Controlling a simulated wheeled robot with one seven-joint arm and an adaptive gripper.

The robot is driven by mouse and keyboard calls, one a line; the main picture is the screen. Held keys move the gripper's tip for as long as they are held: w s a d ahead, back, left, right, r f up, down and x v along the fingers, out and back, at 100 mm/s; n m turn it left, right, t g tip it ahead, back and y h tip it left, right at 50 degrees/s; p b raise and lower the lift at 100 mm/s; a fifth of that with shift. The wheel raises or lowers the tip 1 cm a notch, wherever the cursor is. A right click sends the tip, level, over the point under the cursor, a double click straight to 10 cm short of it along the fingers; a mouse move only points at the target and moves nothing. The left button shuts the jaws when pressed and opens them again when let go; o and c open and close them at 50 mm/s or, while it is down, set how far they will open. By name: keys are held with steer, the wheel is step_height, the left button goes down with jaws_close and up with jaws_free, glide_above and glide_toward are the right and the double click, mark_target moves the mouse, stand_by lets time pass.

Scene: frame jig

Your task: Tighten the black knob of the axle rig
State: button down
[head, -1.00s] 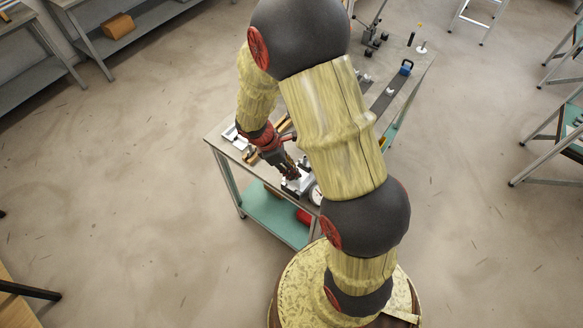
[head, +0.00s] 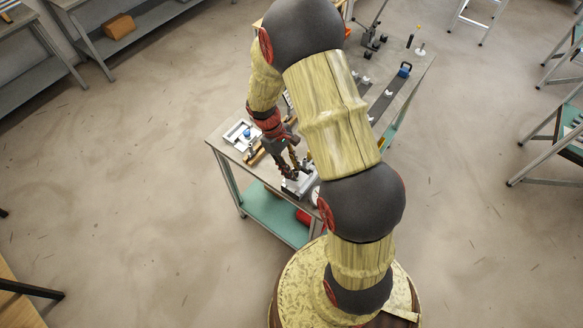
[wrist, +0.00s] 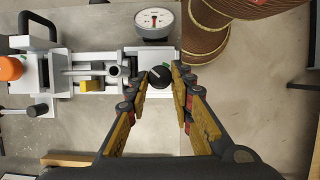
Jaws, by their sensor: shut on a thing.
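The black knob (wrist: 160,76) has a pale pointer line on its top and sits on a light grey block of the axle rig (wrist: 150,128). My gripper (wrist: 158,80) has a fingertip on either side of the knob and is shut on it. In the head view my gripper (head: 294,172) points down at the rig (head: 303,187) near the front of the bench. The knob is hidden by the fingers there.
A round dial gauge (wrist: 154,20) stands just behind the knob. Left of it is a light metal fixture (wrist: 65,72) with an orange knob (wrist: 10,68) and a yellow block (wrist: 91,85). The bench (head: 228,150) has a teal lower shelf (head: 272,212).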

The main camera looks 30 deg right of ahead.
steer(key=m, duration=0.2)
steer(key=m+y, duration=0.1)
steer(key=shift+d+m+y, duration=0.2)
steer(key=shift+m+y, duration=0.1)
steer(key=shift+m, duration=0.1)
steer(key=m+y+p, duration=0.1)
steer(key=m, duration=0.2)
steer(key=shift+d+m, duration=0.15)
steer(key=shift+m, duration=0.15)
steer(key=m+y, duration=0.1)
steer(key=m, duration=0.2)
steer(key=m+t+y, duration=0.1)
steer(key=m, duration=0.2)
steer(key=shift+s+d, duration=0.15)
steer(key=shift+y, duration=0.3)
steer(key=c, duration=1.5)
jaws_free()
steer(key=shift+c, duration=0.2)
steer(key=v, duration=1.2)
